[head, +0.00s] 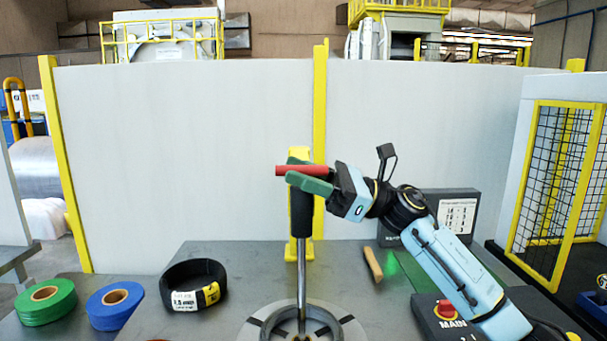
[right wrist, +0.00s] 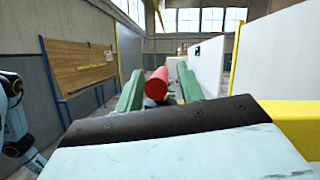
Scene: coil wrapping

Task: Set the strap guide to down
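A upright post with a black upper part (head: 301,212) and a metal rod stands on the round base at the front of the table. A red bar (head: 290,171), apparently the strap guide's handle, lies level at its top. My right gripper (head: 306,173) is at the bar, with one green finger on each side. My left gripper is out of view.
A black coil (head: 193,286), a green roll (head: 45,302) and a blue roll (head: 115,306) lie at the left. A control box with a red MAIN switch (head: 446,309) and a dark box with a paper label (head: 456,216) stand right. A yellow post (head: 320,110) and grey panels stand behind.

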